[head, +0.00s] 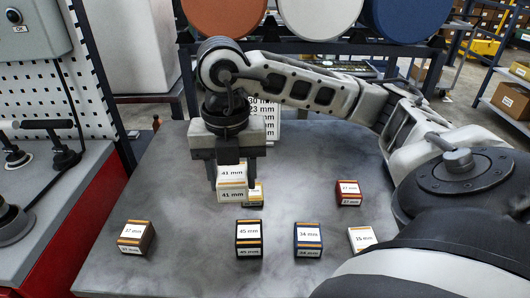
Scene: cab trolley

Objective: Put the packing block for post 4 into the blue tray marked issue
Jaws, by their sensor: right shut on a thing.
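My right gripper (230,166) reaches in from the right and points down over the grey table (185,205). It is shut on a white block marked 41 mm (232,194); I cannot tell whether the block is clear of the table. A small yellow block (255,196) stands close beside it, partly hidden. A sheet with mm sizes (268,112) stands behind the arm, mostly covered, so the size for post 4 cannot be read. No blue tray marked issue shows. My left gripper is not in view.
Other blocks stand on the table: brown (136,237), black 45 mm (249,238), navy 34 mm (308,240), a pale one (362,239) and red (349,193). Orange (224,12), white and blue round shapes line the back. A red-sided bench (60,225) adjoins at left.

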